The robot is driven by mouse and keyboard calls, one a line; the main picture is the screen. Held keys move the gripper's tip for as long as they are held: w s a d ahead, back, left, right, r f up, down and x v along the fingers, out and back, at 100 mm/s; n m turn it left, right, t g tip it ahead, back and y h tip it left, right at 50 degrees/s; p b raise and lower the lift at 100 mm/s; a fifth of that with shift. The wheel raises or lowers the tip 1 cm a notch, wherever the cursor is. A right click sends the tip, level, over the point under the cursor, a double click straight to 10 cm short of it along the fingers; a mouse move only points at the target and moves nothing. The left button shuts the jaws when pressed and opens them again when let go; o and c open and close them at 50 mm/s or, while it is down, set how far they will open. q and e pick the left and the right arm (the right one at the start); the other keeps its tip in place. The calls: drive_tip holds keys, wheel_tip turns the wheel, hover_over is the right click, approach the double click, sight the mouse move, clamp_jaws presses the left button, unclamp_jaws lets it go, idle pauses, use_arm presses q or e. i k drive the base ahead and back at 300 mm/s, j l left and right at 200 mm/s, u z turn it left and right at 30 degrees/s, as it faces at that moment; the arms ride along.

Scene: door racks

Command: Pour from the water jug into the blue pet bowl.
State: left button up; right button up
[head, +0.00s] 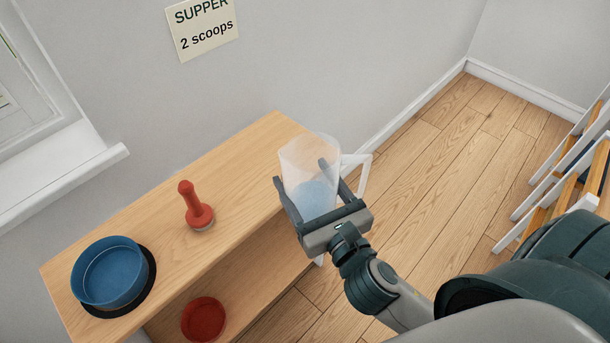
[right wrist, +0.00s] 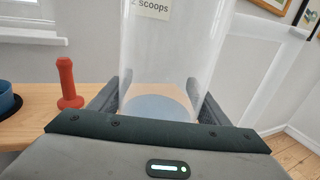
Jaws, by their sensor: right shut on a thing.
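The clear water jug (head: 308,158) has a white handle on its right side and bluish water low inside. My right gripper (head: 308,188) is shut on the jug, with a finger on each side of its body. The jug looks upright or nearly so, at the right end of the wooden shelf; I cannot tell whether it touches the top. It also fills the middle of the right wrist view (right wrist: 172,60). The blue pet bowl (head: 108,272) sits on a dark round mat at the shelf's left end, and its edge shows in the right wrist view (right wrist: 8,100). My left gripper is not in view.
A red-handled tool (head: 195,207) stands on the shelf top between bowl and jug. A red bowl (head: 204,319) is on the lower shelf. A sign (head: 203,27) reading "SUPPER 2 scoops" hangs on the wall. A window sill (head: 60,170) juts out at left. White-and-wood racks stand at right.

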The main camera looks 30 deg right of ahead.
sight(112, 272)
drive_tip(key=k+j+u, duration=0.2)
drive_tip(key=k+u, duration=0.15)
drive_tip(key=k+j+u, duration=0.75)
drive_tip(key=i, duration=0.1)
